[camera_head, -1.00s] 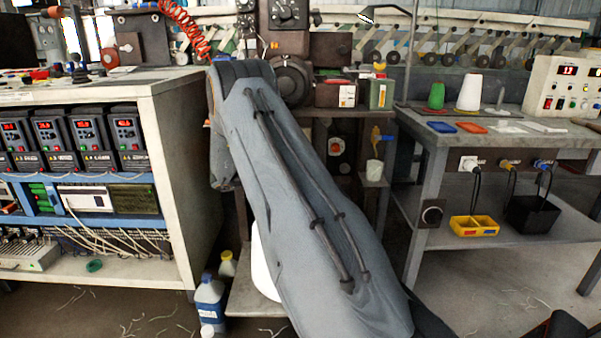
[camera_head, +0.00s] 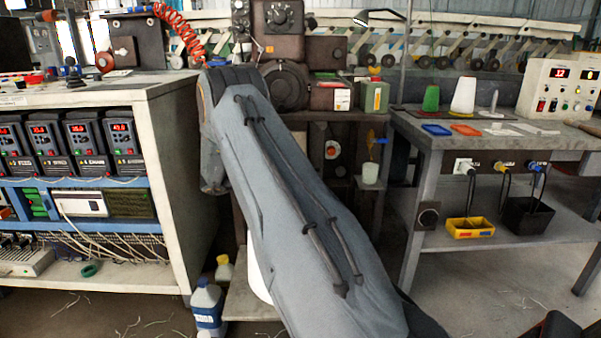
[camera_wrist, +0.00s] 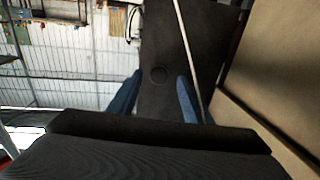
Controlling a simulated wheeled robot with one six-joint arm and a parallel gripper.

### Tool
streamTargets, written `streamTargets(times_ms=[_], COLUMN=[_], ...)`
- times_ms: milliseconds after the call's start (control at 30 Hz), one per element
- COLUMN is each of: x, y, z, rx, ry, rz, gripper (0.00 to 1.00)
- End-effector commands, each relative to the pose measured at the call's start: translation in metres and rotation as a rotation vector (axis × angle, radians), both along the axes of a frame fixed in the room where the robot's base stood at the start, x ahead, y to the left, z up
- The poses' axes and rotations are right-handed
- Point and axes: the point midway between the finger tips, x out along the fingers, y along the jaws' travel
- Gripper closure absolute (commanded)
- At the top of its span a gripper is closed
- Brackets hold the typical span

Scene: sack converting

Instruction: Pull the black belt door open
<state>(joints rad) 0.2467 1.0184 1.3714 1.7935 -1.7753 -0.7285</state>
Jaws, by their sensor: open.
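In the head view my grey arm covers the middle and hides my gripper. A dark machine housing (camera_head: 287,17) with a round black part (camera_head: 287,88) stands behind the arm's upper end.
A cabinet with several drives (camera_head: 165,150) stands at left. A bench (camera_head: 430,140) with cones and a control box (camera_head: 562,85) stands at right. A blue-labelled bottle (camera_head: 207,305) stands low beside my arm. A tan panel (camera_wrist: 270,70) borders the wrist view's right side.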

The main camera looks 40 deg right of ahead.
Motion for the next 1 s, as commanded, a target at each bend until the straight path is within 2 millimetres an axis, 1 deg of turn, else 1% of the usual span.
streamTargets(times_ms=[33,200,300,400,1000], x=[0.006,0.02,0.026,0.03,0.031], y=[0.009,0.032,0.042,0.049,0.051], z=[0.0,0.0,0.0,-0.001,0.0], rx=[0.001,0.0,-0.001,0.0,0.0], ry=[-0.001,-0.001,-0.001,0.0,0.0], rz=[0.003,0.003,0.001,0.0,-0.001], gripper=[0.55,0.55,0.55,0.55,0.55])
